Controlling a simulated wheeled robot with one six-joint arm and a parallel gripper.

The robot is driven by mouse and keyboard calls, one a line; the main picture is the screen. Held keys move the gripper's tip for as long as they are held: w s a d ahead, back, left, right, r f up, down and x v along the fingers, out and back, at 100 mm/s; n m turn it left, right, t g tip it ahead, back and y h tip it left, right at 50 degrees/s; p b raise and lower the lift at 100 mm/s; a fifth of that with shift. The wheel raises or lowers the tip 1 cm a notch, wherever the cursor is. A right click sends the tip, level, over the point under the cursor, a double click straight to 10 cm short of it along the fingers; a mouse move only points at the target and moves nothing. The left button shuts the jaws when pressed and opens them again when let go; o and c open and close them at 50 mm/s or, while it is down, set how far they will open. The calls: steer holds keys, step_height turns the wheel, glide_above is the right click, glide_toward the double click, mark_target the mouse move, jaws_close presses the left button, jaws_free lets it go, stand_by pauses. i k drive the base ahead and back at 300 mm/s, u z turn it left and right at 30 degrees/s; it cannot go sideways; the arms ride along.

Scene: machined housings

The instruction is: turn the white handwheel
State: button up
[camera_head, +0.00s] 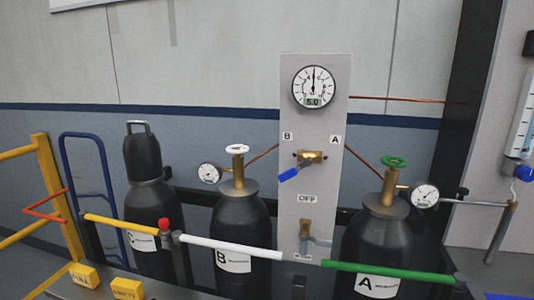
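The white handwheel (237,149) sits on top of the brass valve (239,170) of the dark cylinder labelled B (241,215), left of the upright panel. A small round gauge (209,173) is on the left side of that valve. My gripper is not in view, and nothing touches the handwheel.
A grey panel (300,225) bears a large gauge (314,87) and a blue-handled valve (290,174). Cylinder A (376,240) has a green handwheel (394,162); cylinder C (150,205) is capped. Yellow, white (230,247) and green bars cross in front. A yellow railing (48,185) stands left.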

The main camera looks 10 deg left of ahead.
mark_target(238, 150)
steer(key=k, duration=1.2)
steer(key=u, duration=1)
steer(key=i, duration=1.7)
steer(key=z, duration=0.95)
